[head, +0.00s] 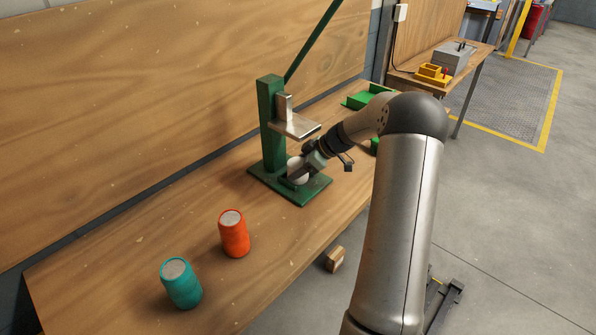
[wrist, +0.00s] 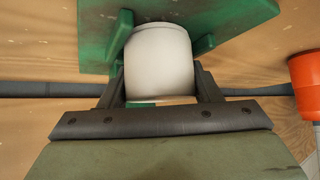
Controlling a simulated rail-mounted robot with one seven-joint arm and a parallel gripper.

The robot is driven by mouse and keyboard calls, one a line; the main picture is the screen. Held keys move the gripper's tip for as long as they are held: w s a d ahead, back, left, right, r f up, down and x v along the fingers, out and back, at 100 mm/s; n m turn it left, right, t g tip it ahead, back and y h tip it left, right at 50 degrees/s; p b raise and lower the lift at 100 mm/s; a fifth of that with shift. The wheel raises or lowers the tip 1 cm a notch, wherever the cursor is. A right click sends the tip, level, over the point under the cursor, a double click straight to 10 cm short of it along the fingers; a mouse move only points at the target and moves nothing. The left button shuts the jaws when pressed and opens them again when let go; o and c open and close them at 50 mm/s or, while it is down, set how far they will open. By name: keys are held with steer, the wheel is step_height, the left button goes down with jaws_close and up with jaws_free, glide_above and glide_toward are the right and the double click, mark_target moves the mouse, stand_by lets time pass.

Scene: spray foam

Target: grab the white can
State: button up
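The white can (head: 297,168) stands on the green base plate (head: 313,190) of a press, below its metal plate. In the wrist view the white can (wrist: 159,62) sits between green guides on the base plate (wrist: 93,50). My gripper (head: 305,170) reaches in from the right at the can. In the wrist view the fingers of my gripper (wrist: 160,85) lie one on each side of the can, with no clear gap. I cannot tell whether they press on it. The head view hides part of the can behind the gripper.
An orange can (head: 234,235) and a teal can (head: 181,285) stand on the wooden bench (head: 130,240) at the front left. The press's green column (head: 272,125) and metal plate (head: 294,126) are close to my gripper. A green tray (head: 368,96) lies farther back.

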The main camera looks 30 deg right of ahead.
steer(key=shift+c, duration=1)
steer(key=shift+r, duration=0.1)
